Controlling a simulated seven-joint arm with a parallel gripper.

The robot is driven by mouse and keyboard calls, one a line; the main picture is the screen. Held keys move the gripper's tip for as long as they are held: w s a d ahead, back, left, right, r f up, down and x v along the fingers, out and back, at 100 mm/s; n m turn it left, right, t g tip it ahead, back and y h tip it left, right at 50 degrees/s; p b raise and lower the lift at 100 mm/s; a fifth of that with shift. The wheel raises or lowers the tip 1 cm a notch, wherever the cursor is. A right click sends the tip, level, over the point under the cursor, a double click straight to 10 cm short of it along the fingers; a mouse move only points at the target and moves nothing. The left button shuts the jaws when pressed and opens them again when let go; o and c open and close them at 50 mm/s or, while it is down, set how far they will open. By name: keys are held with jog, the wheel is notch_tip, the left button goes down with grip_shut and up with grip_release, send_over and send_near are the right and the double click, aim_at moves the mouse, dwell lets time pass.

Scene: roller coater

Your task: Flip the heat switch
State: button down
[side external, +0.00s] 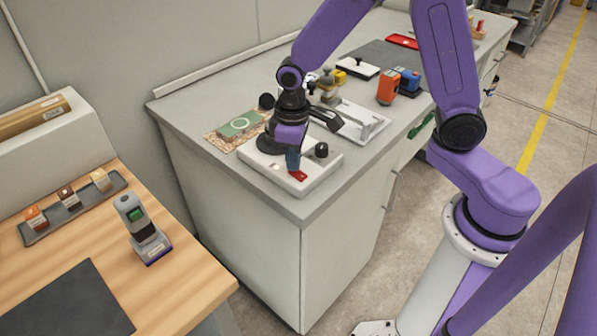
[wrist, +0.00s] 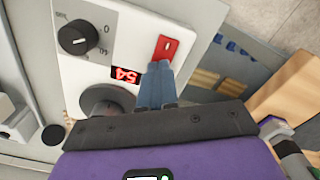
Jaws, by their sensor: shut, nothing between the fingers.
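The heat switch is a red rocker (wrist: 165,48) on the white face of a control box (wrist: 131,22). In the side view the red switch (side external: 298,175) shows near the front edge of the white box (side external: 307,187). My gripper (wrist: 160,66) is shut and empty. Its blue fingertips point at the lower end of the red switch and seem to touch or nearly touch it; I cannot tell which. In the side view my gripper (side external: 293,167) is low over the box, just beside the switch.
On the box are a black dial (wrist: 77,37), a red display reading 54 (wrist: 125,75), and a large grey knob (wrist: 105,101) partly hidden by my gripper. In the side view, a green piece on a speckled board (side external: 239,125) and a white tray (side external: 365,122) stand close by.

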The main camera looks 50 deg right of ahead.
jog(key=shift+f, duration=0.4)
jog(key=shift+r, duration=3.5)
jog(key=shift+s, duration=0.1)
jog(key=s+d+r+n, duration=0.1)
jog(key=s+d+n, duration=0.1)
jog(key=s, duration=0.9)
jog(key=s+d+r+n, duration=0.2)
jog(key=s+d+n, duration=0.1)
jog(key=s, duration=0.8)
jog(key=shift+n, duration=0.8)
jog(key=shift+d, duration=0.1)
